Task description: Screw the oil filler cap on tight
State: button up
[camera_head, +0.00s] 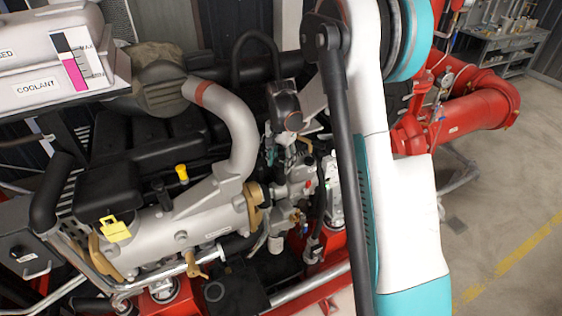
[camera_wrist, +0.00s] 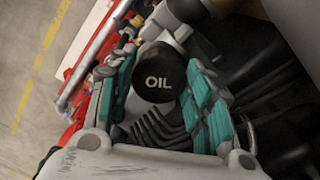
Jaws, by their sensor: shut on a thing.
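The oil filler cap (camera_wrist: 158,77) is round and black, with "OIL" in white on its face. It shows in the wrist view between the two teal-padded fingers of my gripper (camera_wrist: 152,70), one on each side. My gripper is shut on the cap. The cap's underside and its seat are hidden, so I cannot tell how far it is screwed down. In the head view my white and teal arm covers the right of centre, and I cannot make out my gripper or the cap there.
The engine (camera_head: 170,235) with its silver pipe (camera_head: 232,130) fills the left of the head view. A white coolant tank (camera_head: 40,65) is at top left. A yellow cap (camera_head: 182,172) stands on the engine. Red pipework (camera_head: 475,108) lies right of my arm; bare floor (camera_head: 510,220) is at far right.

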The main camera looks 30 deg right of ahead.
jog(key=shift+w+m+b, duration=0.15)
jog(key=shift+m+b, duration=0.55)
jog(key=shift+m, duration=1)
jog(key=shift+m+b, duration=0.3)
jog(key=shift+m, duration=0.3)
jog(key=shift+s+d+r+m, duration=0.25)
jog(key=shift+s+m, duration=0.1)
jog(key=shift+m, duration=0.55)
grip_shut()
jog(key=o, duration=1.7)
grip_release()
jog(key=shift+r, duration=0.1)
jog(key=shift+o, duration=0.9)
jog(key=shift+a, duration=0.1)
jog(key=shift+w, duration=0.1)
jog(key=shift+c, duration=0.4)
